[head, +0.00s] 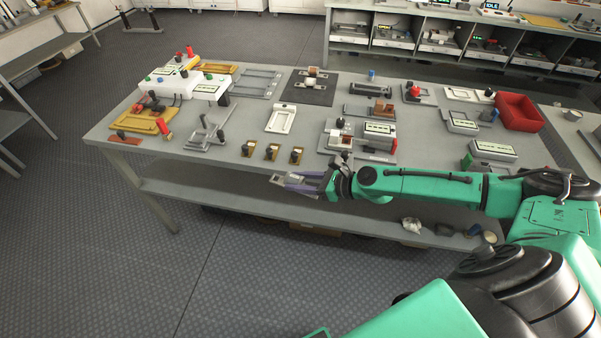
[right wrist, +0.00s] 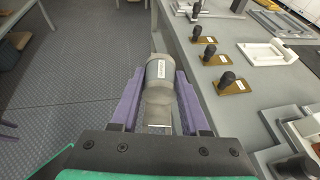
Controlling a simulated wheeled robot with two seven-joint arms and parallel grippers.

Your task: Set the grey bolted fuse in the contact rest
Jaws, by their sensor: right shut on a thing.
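The grey bolted fuse (right wrist: 158,95) is a grey cylinder with a white label and a flat metal tab at its near end. My right gripper (right wrist: 158,104) is shut on it, with a purple finger on each side. In the head view, my right gripper (head: 304,181) is at the bench's front edge, apart from the bench top. The fuse there is small and partly hidden by the fingers. I cannot tell for certain which bench fixture is the contact rest. My left gripper is not in view.
A red bin (head: 518,112) is at the right.

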